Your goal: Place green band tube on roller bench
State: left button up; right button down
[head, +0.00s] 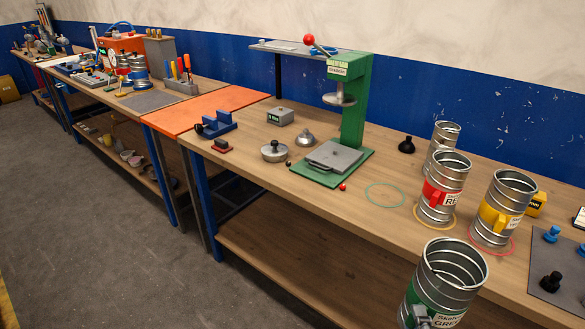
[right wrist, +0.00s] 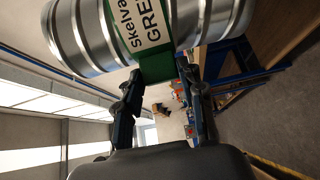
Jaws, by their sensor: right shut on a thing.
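The green band tube (head: 445,272) is a ribbed, open-topped metal duct with a green band and a white label. It is upright at the bottom of the head view, in front of the wooden workbench (head: 330,215). My right gripper (head: 418,317) is shut on it at the green band; little of the gripper shows there. In the right wrist view the fingers (right wrist: 160,74) meet the green band, and the tube (right wrist: 205,22) lies across the top of the picture. I cannot tell which thing is the roller bench. My left gripper is not in view.
A red-band tube (head: 443,188) and a yellow-band tube (head: 502,208) stand on rings, with a plain tube (head: 441,142) behind. A green ring (head: 384,195) on the bench is empty. A green press (head: 353,105) stands left of it. A grey mat (head: 560,262) lies right.

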aim_at(257, 140)
jog(key=i+j, duration=0.25)
jog(key=j, duration=0.15)
jog(key=i+j, duration=0.25)
jog(key=j, duration=0.15)
jog(key=i+j, duration=0.25)
jog(key=j, duration=0.15)
jog(key=i+j, duration=0.25)
jog(key=j, duration=0.15)
